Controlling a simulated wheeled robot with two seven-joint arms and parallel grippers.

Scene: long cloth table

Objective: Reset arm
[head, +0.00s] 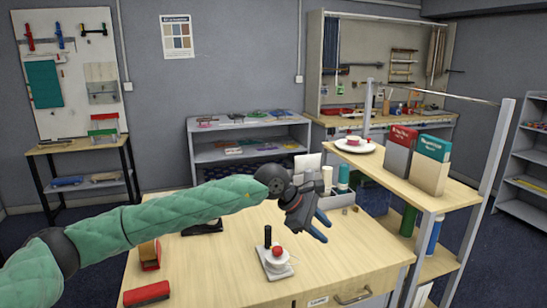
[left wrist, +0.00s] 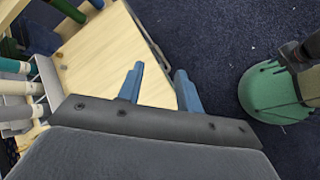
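My left arm (head: 165,218), in a green quilted sleeve, reaches in from the left over the wooden table (head: 215,272). Its dark gripper with blue fingers (head: 321,228) hangs above the table's right part, tilted down to the right. In the left wrist view the two blue fingers (left wrist: 159,86) stand apart with nothing between them, so the gripper is open and empty. My right gripper is in neither view.
A white stand with a red knob (head: 277,259) is left of the gripper. Red items (head: 147,292) lie at the table's left. A shelf with boxes (head: 428,163) and a metal post rises at the right. White containers (head: 327,178) stand behind the gripper.

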